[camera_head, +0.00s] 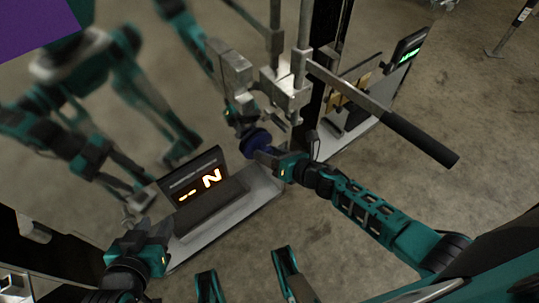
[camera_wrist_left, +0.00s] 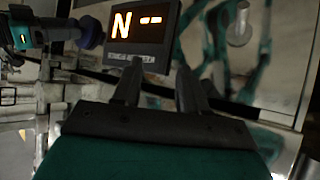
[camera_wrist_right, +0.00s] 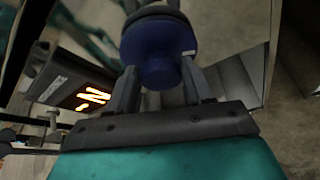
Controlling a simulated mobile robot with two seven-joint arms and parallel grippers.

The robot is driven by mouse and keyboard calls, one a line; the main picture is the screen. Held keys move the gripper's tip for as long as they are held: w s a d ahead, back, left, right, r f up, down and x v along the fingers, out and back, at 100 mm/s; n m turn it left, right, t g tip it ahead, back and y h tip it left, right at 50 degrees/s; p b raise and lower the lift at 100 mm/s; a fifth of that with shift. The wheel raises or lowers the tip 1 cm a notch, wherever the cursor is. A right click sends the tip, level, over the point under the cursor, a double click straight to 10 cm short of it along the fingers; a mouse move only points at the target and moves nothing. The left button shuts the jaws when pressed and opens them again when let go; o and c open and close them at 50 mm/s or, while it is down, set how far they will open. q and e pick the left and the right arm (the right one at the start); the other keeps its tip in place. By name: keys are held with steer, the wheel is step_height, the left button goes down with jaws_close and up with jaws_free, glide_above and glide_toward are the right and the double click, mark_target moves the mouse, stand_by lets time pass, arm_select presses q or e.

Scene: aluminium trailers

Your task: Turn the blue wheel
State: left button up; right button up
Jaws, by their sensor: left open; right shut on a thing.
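The blue wheel (camera_head: 256,141) is a dark blue round knob on the metal mechanism near the middle of the head view. My right gripper (camera_head: 267,153) is shut on it. In the right wrist view the blue wheel (camera_wrist_right: 158,55) sits between the two fingers of my right gripper (camera_wrist_right: 160,85). My left gripper (camera_head: 152,228) is open and empty at the lower left, apart from the wheel. In the left wrist view its fingers (camera_wrist_left: 157,85) are spread below the display, and the blue wheel (camera_wrist_left: 92,32) shows at the upper left beside my right gripper.
A display (camera_head: 195,182) with orange characters stands left of the wheel on a metal ledge. A long lever with a black handle (camera_head: 420,138) reaches out to the right above my right arm. A second display with green characters (camera_head: 409,50) is at the upper right. Concrete floor lies open at right.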

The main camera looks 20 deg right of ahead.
arm_select(q)
steer(key=d+f+b, duration=0.1)
steer(key=b, duration=0.1)
steer(key=w+f+b, duration=0.1)
steer(key=b, duration=0.2)
steer(key=shift+d+h, duration=0.35)
steer(key=shift+h, duration=0.05)
arm_select(e)
steer(key=m+t+y, duration=0.1)
steer(key=m+y, duration=0.1)
steer(key=m, duration=0.3)
steer(key=f+m+t+y, duration=0.1)
steer(key=m, duration=0.4)
steer(key=m+t+y, duration=0.1)
steer(key=m+y, duration=0.1)
steer(key=m, duration=0.3)
steer(key=shift+w+d+f+m+y, duration=0.1)
steer(key=shift+d+f+m+y, duration=0.1)
steer(key=shift+f+m+y, duration=0.15)
arm_select(q)
steer(key=shift+s+f, duration=0.15)
steer(key=shift+s, duration=0.1)
arm_select(e)
steer(key=o, duration=0.9)
arm_select(q)
steer(key=shift+w, duration=0.1)
arm_select(e)
steer(key=shift+o, duration=0.6)
